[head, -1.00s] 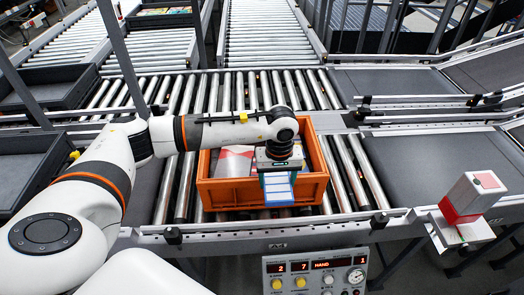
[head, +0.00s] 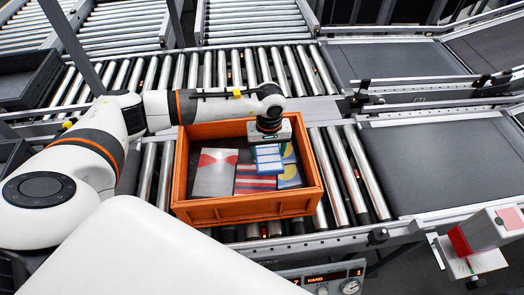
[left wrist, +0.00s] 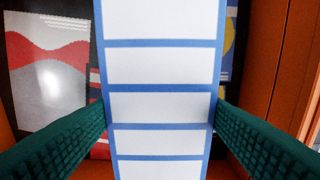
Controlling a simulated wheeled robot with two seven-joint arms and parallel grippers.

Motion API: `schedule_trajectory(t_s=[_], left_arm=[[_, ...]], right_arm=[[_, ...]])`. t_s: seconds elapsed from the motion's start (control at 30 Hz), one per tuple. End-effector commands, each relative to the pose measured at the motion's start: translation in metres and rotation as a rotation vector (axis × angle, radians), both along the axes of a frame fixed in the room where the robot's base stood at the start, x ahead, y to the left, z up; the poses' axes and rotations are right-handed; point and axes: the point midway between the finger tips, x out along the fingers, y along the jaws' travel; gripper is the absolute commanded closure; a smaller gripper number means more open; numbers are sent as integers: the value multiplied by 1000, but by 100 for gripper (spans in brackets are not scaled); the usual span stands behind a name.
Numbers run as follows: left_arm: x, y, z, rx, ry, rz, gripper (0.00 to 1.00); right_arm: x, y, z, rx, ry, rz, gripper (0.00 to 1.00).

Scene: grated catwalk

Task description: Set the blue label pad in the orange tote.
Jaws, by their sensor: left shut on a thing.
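The blue label pad (head: 268,158), white labels with blue borders, is in the grasp of my left gripper (head: 269,146). In the left wrist view the pad (left wrist: 160,105) stands between two green ribbed fingers, which touch its edges. The orange tote (head: 240,210) sits on the roller conveyor. The pad is over the right part of the tote's inside, above other packets. I cannot tell whether it touches them. My right gripper is out of view.
In the tote lie a grey pack with a red wave (head: 214,174), a red-and-blue striped packet (head: 254,184) and a blue-and-yellow packet (head: 290,175). The tote's walls stand around them. A grey-and-red box (head: 480,233) stands on a small shelf at the right.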

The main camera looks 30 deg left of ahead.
Motion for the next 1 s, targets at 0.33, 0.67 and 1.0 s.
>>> schedule_trajectory(t_s=[0.33,0.67,1.0], left_arm=[[0,0,-41,0,2,2,59],[1,0,-56,0,-2,-1,59],[0,0,-58,1,-1,0,10]], right_arm=[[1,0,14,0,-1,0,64],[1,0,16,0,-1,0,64],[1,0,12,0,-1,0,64]])
